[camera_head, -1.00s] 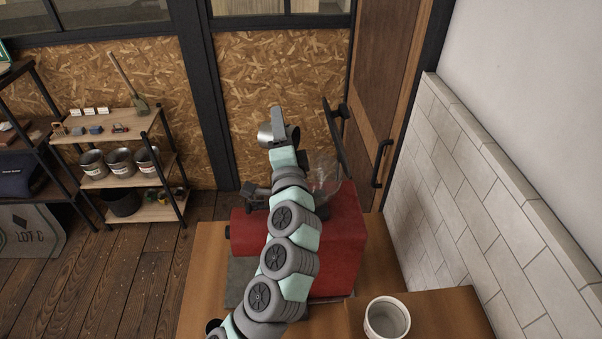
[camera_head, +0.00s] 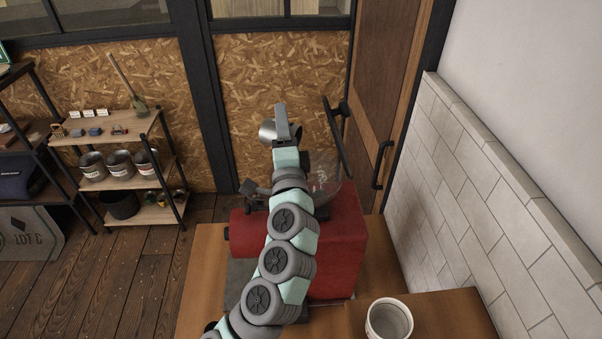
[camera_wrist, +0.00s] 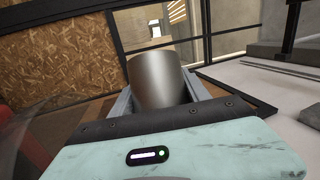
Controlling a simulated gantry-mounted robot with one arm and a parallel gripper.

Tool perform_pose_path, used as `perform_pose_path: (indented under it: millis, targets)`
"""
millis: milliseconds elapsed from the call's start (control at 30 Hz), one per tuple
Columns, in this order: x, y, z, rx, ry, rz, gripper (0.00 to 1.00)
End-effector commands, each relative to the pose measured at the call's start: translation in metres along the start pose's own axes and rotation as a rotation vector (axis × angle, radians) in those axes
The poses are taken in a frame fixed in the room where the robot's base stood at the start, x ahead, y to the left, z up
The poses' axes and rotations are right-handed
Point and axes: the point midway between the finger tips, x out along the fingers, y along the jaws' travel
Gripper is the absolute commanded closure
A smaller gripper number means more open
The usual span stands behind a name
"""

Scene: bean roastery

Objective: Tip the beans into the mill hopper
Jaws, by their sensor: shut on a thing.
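My gripper (camera_head: 281,121) is shut on a metal cup (camera_head: 267,132), high above the red mill (camera_head: 335,235). In the wrist view the steel cup (camera_wrist: 160,82) sits between the two grey fingers. Its inside is out of sight, so I cannot tell whether beans are in it. The mill's clear hopper (camera_head: 324,180) stands on top of the red body, partly behind my arm, with its dark round lid (camera_head: 333,135) raised on the right. The cup is up and to the left of the hopper in the head view. No beans show.
A white tub (camera_head: 389,319) stands on the wooden counter (camera_head: 440,309) at front right. A tiled wall (camera_head: 470,190) is close on the right. A shelf (camera_head: 100,130) with several metal buckets stands at the left.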

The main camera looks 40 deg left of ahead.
Motion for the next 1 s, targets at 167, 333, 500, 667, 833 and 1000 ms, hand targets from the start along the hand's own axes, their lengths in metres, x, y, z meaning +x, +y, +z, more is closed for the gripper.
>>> perform_pose_path:
  millis: [167, 333, 500, 667, 833, 1000]
  targets:
    - [-0.0004, -0.0005, -0.0012, 0.02, 0.006, -0.011, 0.91]
    - [-0.0006, -0.0015, -0.002, 0.04, 0.012, -0.023, 0.91]
    - [-0.0008, -0.0024, -0.0029, 0.06, 0.017, -0.034, 0.91]
    - [-0.001, -0.0034, -0.0038, 0.075, 0.022, -0.042, 0.91]
    - [-0.0015, -0.0041, -0.0051, 0.094, 0.028, -0.054, 0.91]
    - [-0.0016, -0.0052, -0.0059, 0.11, 0.033, -0.062, 0.91]
